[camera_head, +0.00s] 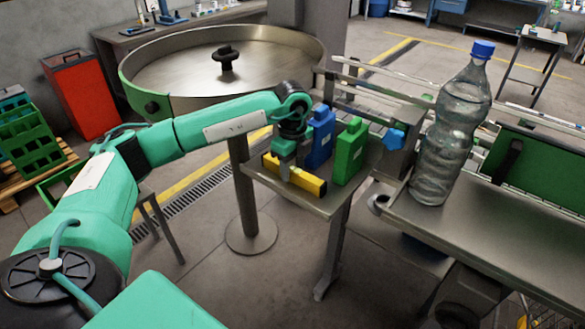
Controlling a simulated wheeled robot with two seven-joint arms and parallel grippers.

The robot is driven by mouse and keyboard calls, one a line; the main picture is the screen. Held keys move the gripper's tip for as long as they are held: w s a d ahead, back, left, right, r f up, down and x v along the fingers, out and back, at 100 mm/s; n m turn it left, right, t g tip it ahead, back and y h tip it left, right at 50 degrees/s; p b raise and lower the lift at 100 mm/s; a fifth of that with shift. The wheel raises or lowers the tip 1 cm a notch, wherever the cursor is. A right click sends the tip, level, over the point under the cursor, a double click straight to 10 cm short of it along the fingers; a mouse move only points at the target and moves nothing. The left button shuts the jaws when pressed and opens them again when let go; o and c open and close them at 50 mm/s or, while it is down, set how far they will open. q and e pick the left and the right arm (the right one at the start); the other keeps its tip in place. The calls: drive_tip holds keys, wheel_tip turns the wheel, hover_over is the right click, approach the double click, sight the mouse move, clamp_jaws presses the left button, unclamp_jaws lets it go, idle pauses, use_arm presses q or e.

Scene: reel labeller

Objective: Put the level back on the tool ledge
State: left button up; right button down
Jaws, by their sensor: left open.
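The level is a yellow bar (309,182) lying on a small grey metal ledge (328,205) in the middle of the view. My left gripper (285,170) points down at the left part of the level. It is open, with its fingers at or just over the bar. I cannot tell whether they touch it. The gripper hides part of the level. My right gripper is not in view.
A blue container (320,140) and a green container (350,152) stand on the ledge behind the level. A large plastic bottle (450,130) stands on the conveyor table to the right. A round metal turntable (185,65) lies behind my arm.

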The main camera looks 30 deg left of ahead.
sight(293, 168)
use_arm(q)
wheel_tip(293, 168, up, 12)
drive_tip(key=b, duration=0.2)
drive_tip(key=shift+f+b, duration=0.2)
drive_tip(key=shift+b, duration=0.1)
drive_tip(key=shift+f, duration=0.1)
